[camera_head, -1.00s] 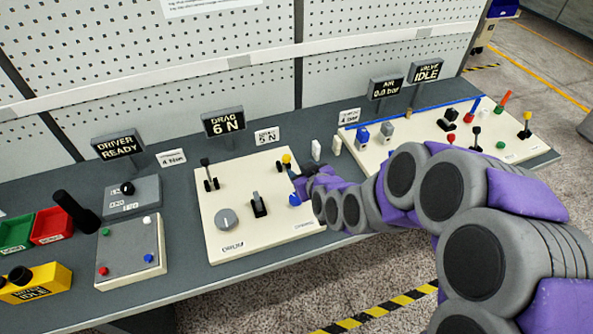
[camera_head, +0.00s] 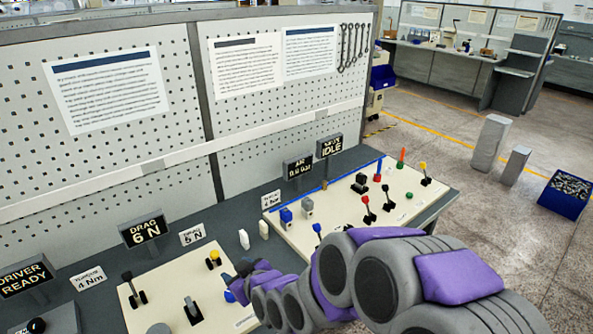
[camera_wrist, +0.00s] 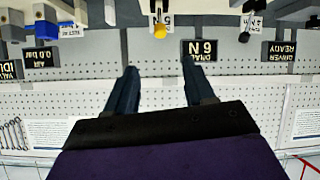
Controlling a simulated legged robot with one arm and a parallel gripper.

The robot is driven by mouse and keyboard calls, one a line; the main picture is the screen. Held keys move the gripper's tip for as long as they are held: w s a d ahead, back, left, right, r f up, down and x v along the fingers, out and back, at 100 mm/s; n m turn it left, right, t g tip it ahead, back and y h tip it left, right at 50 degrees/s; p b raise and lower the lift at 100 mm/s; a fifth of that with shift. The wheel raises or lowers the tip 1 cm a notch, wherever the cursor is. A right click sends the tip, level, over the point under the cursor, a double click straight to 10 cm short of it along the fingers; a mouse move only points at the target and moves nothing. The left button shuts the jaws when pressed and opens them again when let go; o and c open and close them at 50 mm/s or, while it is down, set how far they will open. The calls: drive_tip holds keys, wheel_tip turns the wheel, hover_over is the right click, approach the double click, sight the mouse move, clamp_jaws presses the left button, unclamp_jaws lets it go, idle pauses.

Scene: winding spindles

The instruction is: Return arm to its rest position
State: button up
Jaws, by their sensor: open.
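My arm, grey with purple covers, reaches in from the lower right in the head view. My gripper (camera_head: 238,278) is at the right edge of the cream drag panel (camera_head: 170,285), close to a yellow-knobbed lever (camera_head: 214,257) and a blue knob (camera_head: 229,296). Its fingertips are small and partly hidden there. In the wrist view, which is upside down, my gripper (camera_wrist: 162,80) shows two dark fingers spread apart with nothing between them. The yellow knob (camera_wrist: 160,30) is beyond the fingertips there. The drag display (camera_wrist: 199,50) reads 6 N.
A second cream panel (camera_head: 330,245) with coloured levers and blue and grey blocks lies to the right, partly behind my arm. A pegboard wall (camera_head: 130,110) stands behind the bench. Open floor with grey posts (camera_head: 490,143) and a blue bin (camera_head: 566,193) is at right.

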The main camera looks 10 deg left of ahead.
drive_tip(key=s+d+r+m+g+h, duration=0.1)
drive_tip(key=s+d+m+g+h, duration=0.2)
drive_tip(key=d, duration=1)
drive_tip(key=s+d+r+m+g+h, duration=0.1)
drive_tip(key=s+d+r+m+h, duration=0.25)
drive_tip(key=d, duration=1.05)
drive_tip(key=s+d+r+m+g+h, duration=0.1)
drive_tip(key=s+d, duration=0.4)
drive_tip(key=s, duration=0.6)
drive_tip(key=s+d+r+m+g+h, duration=0.1)
drive_tip(key=s+d+m+g, duration=0.3)
drive_tip(key=s, duration=0.6)
drive_tip(key=shift+s+d+r+h, duration=0.15)
drive_tip(key=shift+s+d+h, duration=0.25)
drive_tip(key=shift+d, duration=0.7)
drive_tip(key=shift+c, duration=0.9)
drive_tip(key=shift+w+a, duration=0.1)
drive_tip(key=shift+a, duration=0.05)
